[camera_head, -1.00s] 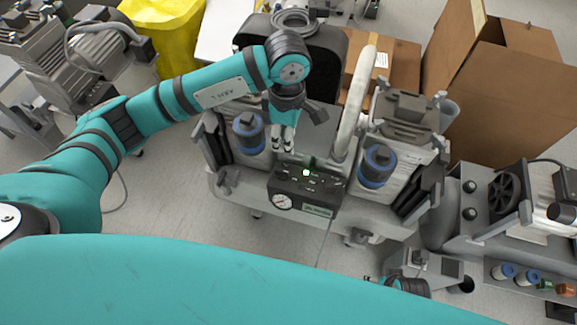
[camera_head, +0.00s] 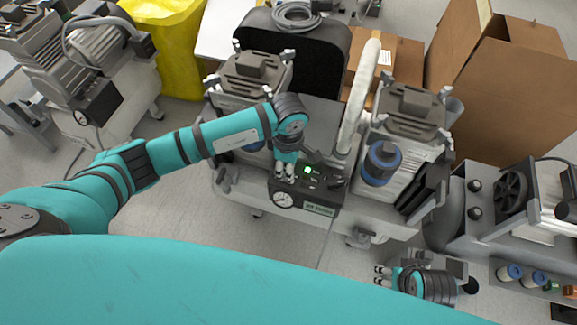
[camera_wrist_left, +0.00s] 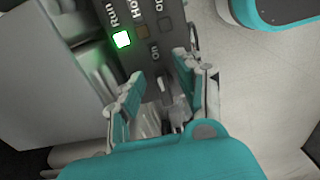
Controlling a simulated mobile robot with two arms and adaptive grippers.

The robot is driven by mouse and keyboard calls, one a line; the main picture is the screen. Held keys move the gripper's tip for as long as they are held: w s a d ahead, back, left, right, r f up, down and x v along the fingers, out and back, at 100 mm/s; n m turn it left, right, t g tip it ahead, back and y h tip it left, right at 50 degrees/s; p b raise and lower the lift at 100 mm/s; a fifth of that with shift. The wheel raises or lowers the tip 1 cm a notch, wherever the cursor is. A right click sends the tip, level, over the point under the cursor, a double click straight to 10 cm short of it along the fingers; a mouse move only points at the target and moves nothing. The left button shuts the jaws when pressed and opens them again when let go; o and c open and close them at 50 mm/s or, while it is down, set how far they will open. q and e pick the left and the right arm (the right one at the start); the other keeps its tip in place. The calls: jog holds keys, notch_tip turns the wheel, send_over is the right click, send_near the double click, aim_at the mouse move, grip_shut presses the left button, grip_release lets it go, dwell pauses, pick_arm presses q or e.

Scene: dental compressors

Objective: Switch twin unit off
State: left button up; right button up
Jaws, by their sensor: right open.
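The twin unit (camera_head: 352,228) stands in the middle of the head view, with two compressor heads and a black control panel (camera_head: 325,203) at its front. The panel carries a round gauge (camera_head: 284,199) and a lit green lamp (camera_head: 307,170), labelled Run in the left wrist view (camera_wrist_left: 122,39). My left gripper (camera_head: 285,180) is at the panel's upper left edge. In the left wrist view its fingers (camera_wrist_left: 160,68) are apart, either side of a small switch lever (camera_wrist_left: 164,92); contact is unclear. My right gripper (camera_head: 380,275) is open and empty, in front of the unit.
A hose (camera_head: 358,100) rises beside the panel. Another compressor (camera_head: 110,75) stands at left, and a unit with a fan (camera_head: 505,192) at right. Cardboard boxes (camera_head: 500,100) and a yellow bag (camera_head: 172,40) are behind. Bare floor (camera_head: 205,205) lies to the front left.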

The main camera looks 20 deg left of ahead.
pick_arm(q)
grip_shut()
